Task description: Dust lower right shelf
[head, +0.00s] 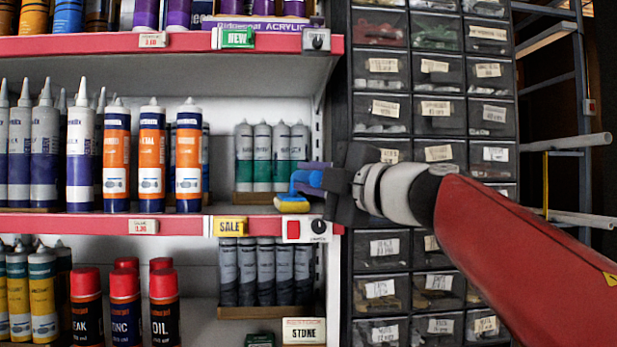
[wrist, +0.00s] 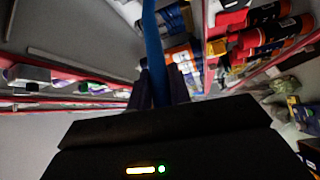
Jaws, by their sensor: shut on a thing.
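My gripper (head: 318,184) is at the right end of the middle shelf (head: 110,224), in front of the shelf's right post. It is shut on a blue-handled duster (head: 303,181) with a yellow head. The yellow head is at the shelf's front edge, just above the red strip; whether it touches the shelf I cannot tell. In the wrist view the blue handle (wrist: 152,50) runs up from between the dark fingers. The lower shelf (head: 190,328) shows below, partly cut off by the frame. Dust is too small to make out.
Grey-green tubes (head: 270,155) stand in a box just behind the duster. Orange cartridges (head: 152,155) stand to their left. Red-capped spray cans (head: 125,300) and dark tubes (head: 265,270) fill the lower shelf. Dark parts drawers (head: 435,110) stand right, behind my arm.

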